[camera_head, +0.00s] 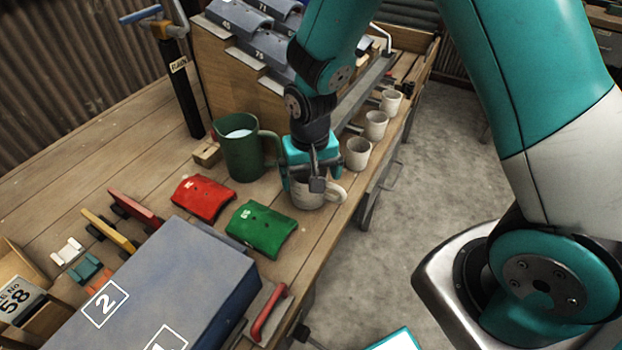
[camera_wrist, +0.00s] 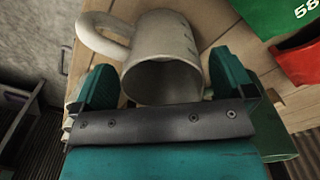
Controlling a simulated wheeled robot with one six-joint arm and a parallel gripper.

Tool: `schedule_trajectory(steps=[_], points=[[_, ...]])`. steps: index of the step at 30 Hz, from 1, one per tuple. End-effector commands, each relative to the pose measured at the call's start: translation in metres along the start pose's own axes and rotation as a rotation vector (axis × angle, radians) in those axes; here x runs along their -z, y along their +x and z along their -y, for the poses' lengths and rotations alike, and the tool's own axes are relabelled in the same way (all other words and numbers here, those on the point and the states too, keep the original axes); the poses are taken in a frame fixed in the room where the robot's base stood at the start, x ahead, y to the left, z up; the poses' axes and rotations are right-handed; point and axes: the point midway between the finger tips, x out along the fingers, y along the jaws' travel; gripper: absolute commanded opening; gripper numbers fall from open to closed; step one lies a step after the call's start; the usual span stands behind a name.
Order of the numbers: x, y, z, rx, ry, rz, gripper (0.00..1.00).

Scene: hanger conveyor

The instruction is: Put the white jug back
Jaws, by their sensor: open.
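A white jug (camera_head: 308,196) with a handle on its right stands on the wooden bench near its front edge. In the wrist view the white jug (camera_wrist: 165,60) shows its open mouth, with its handle at upper left. My gripper (camera_head: 312,182) is directly above the jug, pointing down. In the wrist view its teal fingers (camera_wrist: 160,85) are open, one on each side of the jug's rim. I cannot tell whether they touch it. The gripper hides part of the jug in the head view.
A green jug (camera_head: 242,148) stands just left of my gripper. Red (camera_head: 203,198) and green (camera_head: 261,229) curved plates lie in front of it. Several small white cups (camera_head: 358,153) line the bench edge behind. A blue-grey box (camera_head: 170,290) is at the near left.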

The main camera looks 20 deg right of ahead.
Motion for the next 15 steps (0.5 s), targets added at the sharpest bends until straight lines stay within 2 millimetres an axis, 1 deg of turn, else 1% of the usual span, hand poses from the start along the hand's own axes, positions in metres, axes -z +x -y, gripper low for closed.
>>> schedule_trajectory(steps=[1,3,9,12,15], points=[[0.001,-0.013,0.001,0.003,0.0,-0.006,1.0],[0.001,-0.029,0.001,0.003,0.0,-0.006,1.0],[0.001,-0.072,0.001,0.002,0.0,-0.006,1.0],[0.001,-0.086,0.0,0.002,0.0,-0.004,1.0],[0.0,-0.096,0.0,0.001,-0.001,-0.002,1.0]])
